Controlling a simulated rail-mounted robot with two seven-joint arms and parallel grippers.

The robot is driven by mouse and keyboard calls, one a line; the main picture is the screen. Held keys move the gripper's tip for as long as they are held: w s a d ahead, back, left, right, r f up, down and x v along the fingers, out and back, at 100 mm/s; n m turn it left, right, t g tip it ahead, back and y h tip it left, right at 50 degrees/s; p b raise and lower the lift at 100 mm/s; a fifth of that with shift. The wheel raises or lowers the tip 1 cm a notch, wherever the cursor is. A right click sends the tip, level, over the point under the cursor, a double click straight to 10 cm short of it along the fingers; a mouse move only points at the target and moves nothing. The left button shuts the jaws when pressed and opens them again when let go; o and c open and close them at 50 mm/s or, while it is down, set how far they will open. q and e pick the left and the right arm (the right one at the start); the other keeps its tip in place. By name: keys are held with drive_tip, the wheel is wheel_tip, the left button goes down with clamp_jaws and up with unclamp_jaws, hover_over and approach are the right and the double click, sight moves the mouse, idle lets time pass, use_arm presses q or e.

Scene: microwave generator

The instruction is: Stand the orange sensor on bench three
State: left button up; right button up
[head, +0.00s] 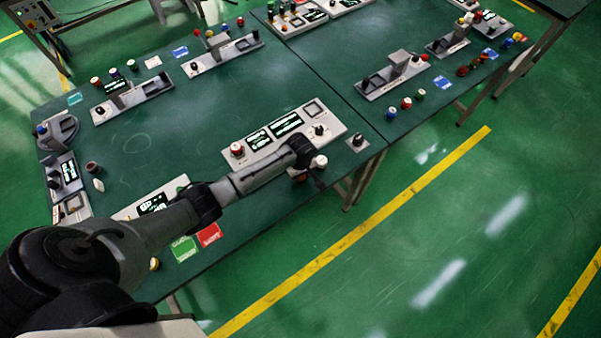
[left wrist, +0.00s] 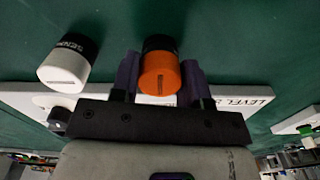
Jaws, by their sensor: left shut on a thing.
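The orange sensor (left wrist: 160,76), a short cylinder with a black band, sits between the two purple fingers of my left gripper (left wrist: 160,66) in the left wrist view. The fingers are shut on it. In the head view my left gripper (head: 304,165) is over the near edge of the green bench (head: 150,140), by its right corner, and mostly hides the sensor. I cannot tell whether the sensor touches the bench. A white sensor (left wrist: 65,65) with a black band stands close beside it, and also shows in the head view (head: 319,161). I cannot tell which bench is number three. My right gripper is not in view.
A white panel (head: 335,125) with displays and knobs lies just behind my left gripper. A small grey knob box (head: 357,141) is to its right. Another green bench (head: 350,45) adjoins at the right, with grey fixtures (head: 393,75) and several coloured sensors (head: 406,103).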

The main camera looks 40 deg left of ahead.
use_arm(q)
drive_tip(key=o, duration=1)
drive_tip(key=shift+c, duration=0.2)
wheel_tip(320, 180, up, 10)
drive_tip(key=shift+r+p, duration=0.2)
drive_tip(key=shift+p, duration=0.7)
drive_tip(key=s+d+f+m+t, duration=0.1)
drive_tip(key=s+d+m, duration=0.3)
drive_tip(key=s, duration=0.3)
drive_tip(key=s+d+f+m+t, duration=0.1)
drive_tip(key=s+d+m, duration=0.35)
drive_tip(key=s, duration=0.35)
drive_tip(key=s+r+m, duration=0.3)
drive_tip(key=s, duration=0.3)
drive_tip(key=s+d+r+m+t, duration=0.1)
drive_tip(key=s+r+m, duration=0.2)
drive_tip(key=s, duration=0.4)
drive_tip(key=shift+s+r+m+t, duration=0.3)
drive_tip(key=shift+r+m, duration=0.1)
drive_tip(key=shift+m, duration=0.15)
drive_tip(key=shift+w, duration=0.1)
